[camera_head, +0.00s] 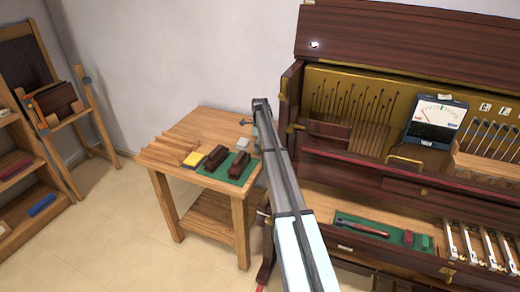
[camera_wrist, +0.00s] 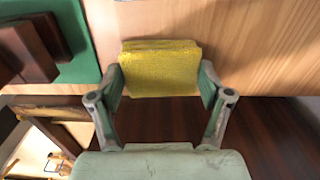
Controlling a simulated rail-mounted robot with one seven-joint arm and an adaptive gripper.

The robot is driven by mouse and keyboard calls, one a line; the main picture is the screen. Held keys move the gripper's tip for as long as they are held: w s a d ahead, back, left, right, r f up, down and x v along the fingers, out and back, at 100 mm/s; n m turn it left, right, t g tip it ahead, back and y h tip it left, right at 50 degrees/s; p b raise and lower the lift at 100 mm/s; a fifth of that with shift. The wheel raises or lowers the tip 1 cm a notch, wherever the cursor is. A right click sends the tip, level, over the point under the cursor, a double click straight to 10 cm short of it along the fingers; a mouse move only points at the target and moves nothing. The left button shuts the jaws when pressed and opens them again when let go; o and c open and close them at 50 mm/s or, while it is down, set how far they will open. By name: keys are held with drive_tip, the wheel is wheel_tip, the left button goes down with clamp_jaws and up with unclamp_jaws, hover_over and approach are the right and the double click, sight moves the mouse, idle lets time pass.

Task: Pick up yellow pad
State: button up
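A yellow pad (camera_wrist: 160,68) with layered edges sits between the two fingers of my gripper (camera_wrist: 161,80) in the wrist view. The fingers press against its left and right sides, so my gripper is shut on it. Behind the pad are the wooden table's edge and a dark brown surface. In the head view my gripper is mostly hidden behind my arm, by the table's right side, and the held pad cannot be made out. Another yellow piece (camera_head: 194,159) lies on the table, left of the green mat.
The wooden table (camera_head: 200,122) carries a green mat (camera_head: 240,178) with dark brown blocks (camera_head: 238,164), a small pale block (camera_head: 242,143) and a slatted wooden rack (camera_head: 167,150). The open piano (camera_head: 345,178) stands close on the right. Floor is clear left of the table.

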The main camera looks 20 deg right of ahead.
drive_tip(key=shift+r, duration=0.1)
idle(0.4)
wheel_tip(320, 180, up, 20)
drive_tip(key=b, duration=0.3)
drive_tip(key=o, duration=0.4)
drive_tip(key=c, duration=0.5)
